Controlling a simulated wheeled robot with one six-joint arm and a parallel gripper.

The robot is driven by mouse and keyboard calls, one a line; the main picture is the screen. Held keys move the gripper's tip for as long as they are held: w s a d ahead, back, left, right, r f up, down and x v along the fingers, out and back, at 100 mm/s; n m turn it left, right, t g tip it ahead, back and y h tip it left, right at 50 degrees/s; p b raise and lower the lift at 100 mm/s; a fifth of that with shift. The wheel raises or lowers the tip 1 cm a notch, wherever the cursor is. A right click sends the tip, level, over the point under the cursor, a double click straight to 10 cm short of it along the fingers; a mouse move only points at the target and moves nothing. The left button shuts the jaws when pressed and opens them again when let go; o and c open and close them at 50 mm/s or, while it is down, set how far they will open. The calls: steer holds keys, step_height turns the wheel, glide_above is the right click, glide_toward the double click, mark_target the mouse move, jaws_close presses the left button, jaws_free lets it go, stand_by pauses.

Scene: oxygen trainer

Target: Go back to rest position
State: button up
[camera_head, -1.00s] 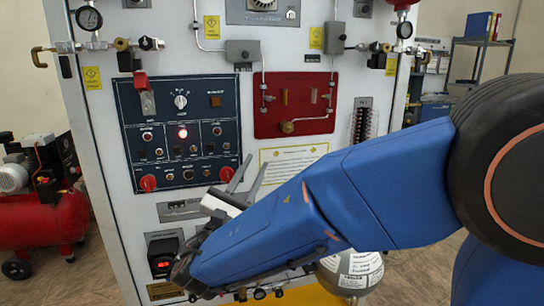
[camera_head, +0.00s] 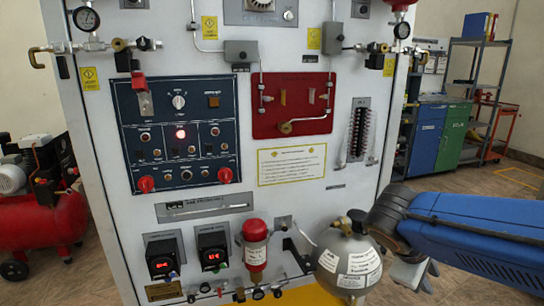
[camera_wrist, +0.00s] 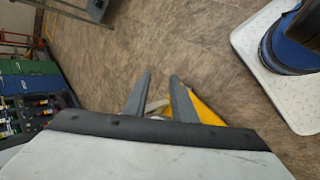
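In the head view my blue arm reaches in from the right edge, and the gripper (camera_head: 412,275) hangs at the lower right, partly hidden by the arm. It is to the right of the grey sphere tank (camera_head: 350,255) and looks close to it; I cannot tell the gap.
A red compressor (camera_head: 45,215) stands at the left. Blue and green cabinets (camera_head: 440,138) and a shelf (camera_head: 476,60) stand at the back right. A red cylinder (camera_head: 256,252) is low on the panel. In the wrist view, open floor (camera_wrist: 205,50) lies ahead.

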steer(key=s+a+f+m+t+y, duration=0.2)
steer(key=s+a+m+y, duration=0.3)
steer(key=s+m+y, duration=0.2)
steer(key=shift+a+f+m, duration=0.25)
steer(key=shift+f+m, duration=0.1)
steer(key=shift+m, duration=0.25)
stand_by(0.4)
